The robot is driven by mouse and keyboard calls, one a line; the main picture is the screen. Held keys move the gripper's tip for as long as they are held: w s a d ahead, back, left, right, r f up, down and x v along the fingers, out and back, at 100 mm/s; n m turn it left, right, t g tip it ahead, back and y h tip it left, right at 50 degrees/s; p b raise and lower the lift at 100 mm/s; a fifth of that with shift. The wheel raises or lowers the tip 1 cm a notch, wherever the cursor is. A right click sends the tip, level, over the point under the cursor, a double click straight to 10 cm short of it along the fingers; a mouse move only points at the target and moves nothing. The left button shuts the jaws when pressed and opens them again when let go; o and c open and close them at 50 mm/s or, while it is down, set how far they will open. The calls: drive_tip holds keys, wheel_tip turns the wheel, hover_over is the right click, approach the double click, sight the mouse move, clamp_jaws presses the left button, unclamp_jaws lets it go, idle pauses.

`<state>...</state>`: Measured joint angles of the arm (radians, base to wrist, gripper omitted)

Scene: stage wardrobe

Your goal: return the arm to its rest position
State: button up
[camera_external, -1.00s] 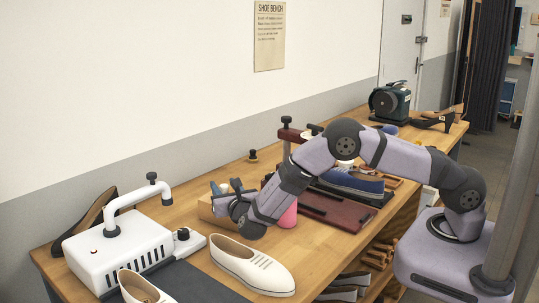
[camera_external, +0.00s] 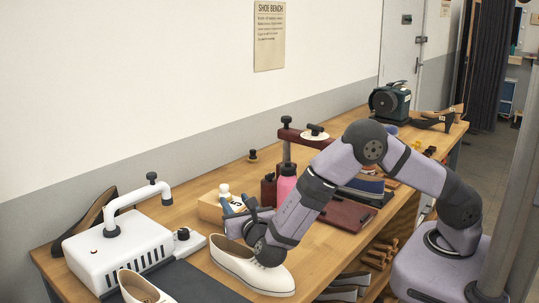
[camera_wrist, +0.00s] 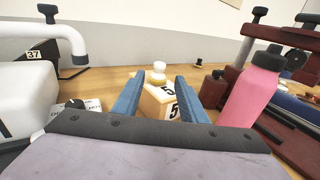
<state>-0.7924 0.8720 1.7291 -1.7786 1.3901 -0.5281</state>
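My gripper (camera_external: 236,213) is low over the bench, just behind the cream shoe (camera_external: 252,267), with my wrist in front of part of that shoe. In the wrist view its two blue fingers (camera_wrist: 158,97) stand apart with a gap between them. Beyond that gap is a wooden block with a white knob and a number label (camera_wrist: 158,99). I see nothing held between the fingers. My arm bends up from its base at the right and reaches down to the left.
A white machine with a curved handle (camera_external: 117,252) stands at the left. A pink bottle (camera_external: 285,184) and a dark red press (camera_external: 345,214) stand right of my gripper. A green machine (camera_external: 391,101) is at the far end of the wooden bench (camera_external: 206,184). A second cream shoe (camera_external: 141,289) lies at the front.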

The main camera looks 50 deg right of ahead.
idle(0.3)
drive_tip(key=s+d+r+m+g+h+p, duration=0.2)
drive_tip(key=s+d+r+m+g, duration=0.1)
drive_tip(key=d+r+m, duration=0.6)
drive_tip(key=s+d+r+m+g+h+p, duration=0.35)
drive_tip(key=d+r+m, duration=0.4)
drive_tip(key=d, duration=0.35)
drive_tip(key=s+d+r+m+g+h+p, duration=0.2)
drive_tip(key=s+d+r+m+g, duration=0.15)
drive_tip(key=d+r+m, duration=0.5)
drive_tip(key=s+d+f+m+g+y+b, duration=0.1)
drive_tip(key=s+d+f+m+g+y, duration=0.15)
drive_tip(key=s+f, duration=0.45)
drive_tip(key=s+d+f+m+g+y+b, duration=0.1)
drive_tip(key=s+d+f+g+y, duration=0.2)
drive_tip(key=f, duration=0.5)
drive_tip(key=s+a+f+m+y+b, duration=0.1)
drive_tip(key=s+a+f+y, duration=0.4)
drive_tip(key=a+f, duration=0.2)
drive_tip(key=s+a+f+y+b, duration=0.2)
drive_tip(key=s+a+f+y, duration=0.3)
drive_tip(key=a+f, duration=0.2)
drive_tip(key=shift+s+a+f+m+b, duration=0.3)
drive_tip(key=shift+a+f+m, duration=0.1)
drive_tip(key=shift+a, duration=0.2)
